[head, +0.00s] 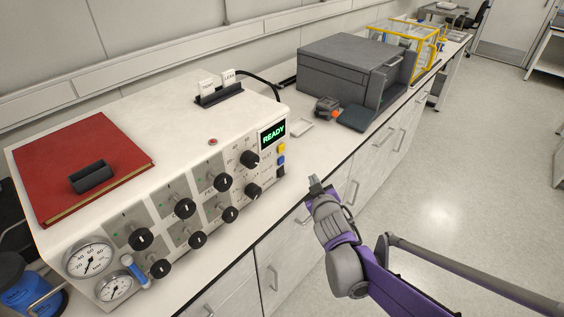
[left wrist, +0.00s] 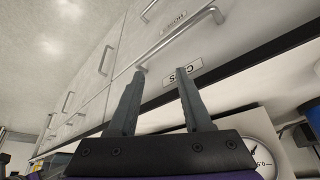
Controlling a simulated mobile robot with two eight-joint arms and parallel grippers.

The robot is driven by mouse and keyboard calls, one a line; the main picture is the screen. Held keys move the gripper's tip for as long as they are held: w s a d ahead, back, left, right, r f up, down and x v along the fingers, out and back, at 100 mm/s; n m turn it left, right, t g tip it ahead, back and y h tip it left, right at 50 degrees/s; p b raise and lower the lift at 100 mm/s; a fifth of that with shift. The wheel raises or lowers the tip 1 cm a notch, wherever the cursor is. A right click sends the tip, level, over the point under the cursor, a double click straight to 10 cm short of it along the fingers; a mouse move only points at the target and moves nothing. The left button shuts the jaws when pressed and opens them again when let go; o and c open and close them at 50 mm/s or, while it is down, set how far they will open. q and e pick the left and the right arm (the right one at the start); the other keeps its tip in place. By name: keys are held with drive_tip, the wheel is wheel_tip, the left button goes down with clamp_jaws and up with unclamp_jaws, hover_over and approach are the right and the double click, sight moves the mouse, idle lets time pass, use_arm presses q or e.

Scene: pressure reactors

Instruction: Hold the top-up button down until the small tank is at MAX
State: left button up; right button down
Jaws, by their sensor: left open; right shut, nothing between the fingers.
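The white control unit (head: 200,120) stands on the bench in the head view. Its right end has a green READY display (head: 272,133), a yellow button (head: 281,147) and a blue button (head: 281,160). Their labels are too small to read, so I cannot tell which is top-up. A small blue-and-white tube (head: 134,270) is on the front near the gauges; I cannot make out a MAX mark or tell if it is the small tank. My right gripper (head: 315,183) is shut and empty, right of the buttons and apart from them. My left gripper (left wrist: 177,45) is open and empty.
A red book (head: 80,150) lies on the unit. Several black knobs and two gauges (head: 90,257) cover its front. A grey box (head: 345,75) stands farther along the bench. Drawer fronts with bar handles (left wrist: 180,33) are close to my left gripper. The floor at right is clear.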

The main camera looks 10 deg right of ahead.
sight(281, 161)
drive_tip(key=shift+w+a+p, duration=0.75)
drive_tip(key=shift+w+a, duration=0.15)
drive_tip(key=shift+w, duration=0.25)
drive_tip(key=shift+w+a+p, duration=0.8)
drive_tip(key=shift+w+a, duration=0.1)
drive_tip(key=shift+w, duration=0.3)
drive_tip(key=shift+w+a+p, duration=0.75)
drive_tip(key=shift+w+a, duration=0.15)
drive_tip(key=shift+w, duration=0.25)
drive_tip(key=shift+w+a, duration=0.25)
drive_tip(key=shift+w, duration=0.1)
